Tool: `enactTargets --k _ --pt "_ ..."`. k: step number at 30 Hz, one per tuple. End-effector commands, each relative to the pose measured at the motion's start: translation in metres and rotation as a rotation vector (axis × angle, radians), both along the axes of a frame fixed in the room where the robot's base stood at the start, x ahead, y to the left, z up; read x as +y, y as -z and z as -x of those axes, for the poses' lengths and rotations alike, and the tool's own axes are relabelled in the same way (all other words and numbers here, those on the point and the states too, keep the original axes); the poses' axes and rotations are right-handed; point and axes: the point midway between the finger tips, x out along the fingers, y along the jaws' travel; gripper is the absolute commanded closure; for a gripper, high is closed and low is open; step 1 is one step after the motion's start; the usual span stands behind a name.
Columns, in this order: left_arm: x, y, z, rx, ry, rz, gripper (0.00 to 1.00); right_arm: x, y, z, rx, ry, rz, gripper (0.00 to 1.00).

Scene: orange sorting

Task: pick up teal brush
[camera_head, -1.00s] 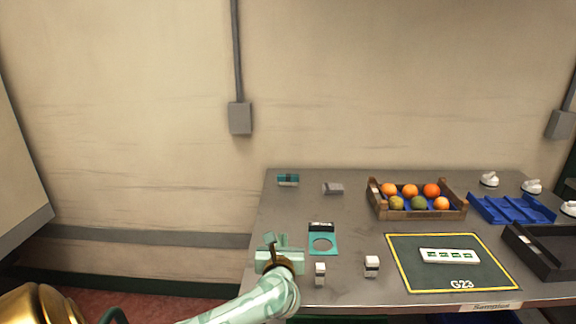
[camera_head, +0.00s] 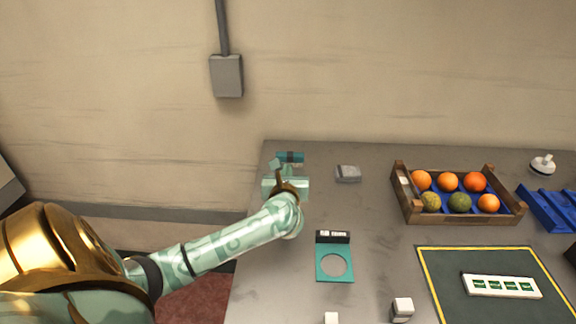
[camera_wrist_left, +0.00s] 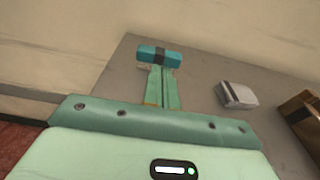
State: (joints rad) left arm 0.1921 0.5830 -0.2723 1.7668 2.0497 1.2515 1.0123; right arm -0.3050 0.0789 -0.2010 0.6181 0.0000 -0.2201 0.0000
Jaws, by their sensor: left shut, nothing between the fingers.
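The teal brush (camera_head: 290,157) is a small teal block with a dark band across its middle, lying near the table's far left corner. It also shows in the left wrist view (camera_wrist_left: 175,58), just beyond my fingertips. My left gripper (camera_head: 275,165) is just in front of the brush in the head view. In the left wrist view its two fingers (camera_wrist_left: 162,72) lie together, shut and empty, pointing at the brush. I cannot tell whether the tips touch it. My right gripper is not in view.
A grey block with a dark band (camera_head: 348,173) lies right of the brush. A wooden crate (camera_head: 465,218) of oranges and green fruit stands further right. A teal plate with a round hole (camera_head: 334,278) and white blocks (camera_head: 402,308) lie nearer. The table's left edge is close to my arm.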

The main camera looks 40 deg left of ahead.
Motion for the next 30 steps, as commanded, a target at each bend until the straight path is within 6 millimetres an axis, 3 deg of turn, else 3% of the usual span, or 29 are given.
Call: enactTargets --k 9,15,19,30 --pt "0.045 0.003 -0.053 0.001 -0.003 -0.002 1.0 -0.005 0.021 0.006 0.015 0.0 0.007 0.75" --pt "0.065 0.002 -0.076 0.001 -0.003 -0.001 1.0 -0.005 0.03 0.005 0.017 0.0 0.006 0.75" --pt "0.063 0.015 -0.076 0.004 0.0 0.002 1.0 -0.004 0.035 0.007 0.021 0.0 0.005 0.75" --pt "0.063 0.02 -0.074 0.006 -0.002 0.004 1.0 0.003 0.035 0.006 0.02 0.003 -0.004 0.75"
